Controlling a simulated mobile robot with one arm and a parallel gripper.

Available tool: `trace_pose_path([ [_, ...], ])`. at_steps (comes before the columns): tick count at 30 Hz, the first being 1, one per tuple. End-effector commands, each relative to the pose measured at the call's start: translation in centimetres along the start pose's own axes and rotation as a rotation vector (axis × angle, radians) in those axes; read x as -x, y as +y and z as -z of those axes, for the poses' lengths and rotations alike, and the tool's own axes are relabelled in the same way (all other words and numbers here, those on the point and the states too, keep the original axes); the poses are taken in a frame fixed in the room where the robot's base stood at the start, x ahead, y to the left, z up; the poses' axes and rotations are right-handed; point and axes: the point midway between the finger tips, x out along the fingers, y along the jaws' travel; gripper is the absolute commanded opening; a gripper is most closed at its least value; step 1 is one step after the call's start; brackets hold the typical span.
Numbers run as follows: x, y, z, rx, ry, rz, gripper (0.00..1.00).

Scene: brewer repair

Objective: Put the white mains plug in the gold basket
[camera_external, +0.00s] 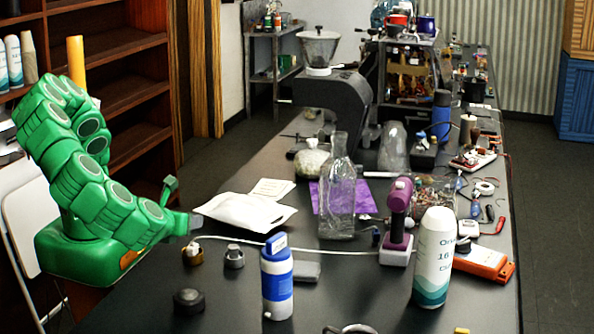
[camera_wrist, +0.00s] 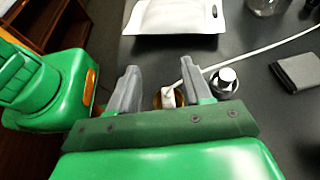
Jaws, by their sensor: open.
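The gold basket (camera_external: 191,256) stands on the dark counter below my gripper (camera_external: 193,222). In the wrist view, part of the gold basket (camera_wrist: 157,98) shows between the fingers, low in the picture. The white mains plug (camera_wrist: 169,97) shows there at the basket, with its white cable leading up and right. I cannot tell whether the plug sits inside the basket or rests on its rim. My gripper (camera_wrist: 160,72) is open, with one finger on each side of them and nothing clasped. The green palm hides the near part of the basket.
A silver metal piece (camera_external: 234,257) stands just right of the basket. A black round knob (camera_external: 189,301) is in front. A white pouch (camera_external: 243,210) lies behind. A blue-white bottle (camera_external: 277,280) and a grey block (camera_external: 307,271) stand farther right.

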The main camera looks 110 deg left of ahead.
Motion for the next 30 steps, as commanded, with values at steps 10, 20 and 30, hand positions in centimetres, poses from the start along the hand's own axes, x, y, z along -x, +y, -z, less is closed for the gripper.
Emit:
trace_pose_path([
  [10, 0.0, 0.0, -0.1, -0.001, -0.001, -0.001, 0.49],
  [20, -1.9, 0.6, -2.4, 0.088, 0.049, -0.062, 0.49],
  [30, -7.4, 3.8, -8.2, 0.373, 0.208, -0.253, 0.49],
])
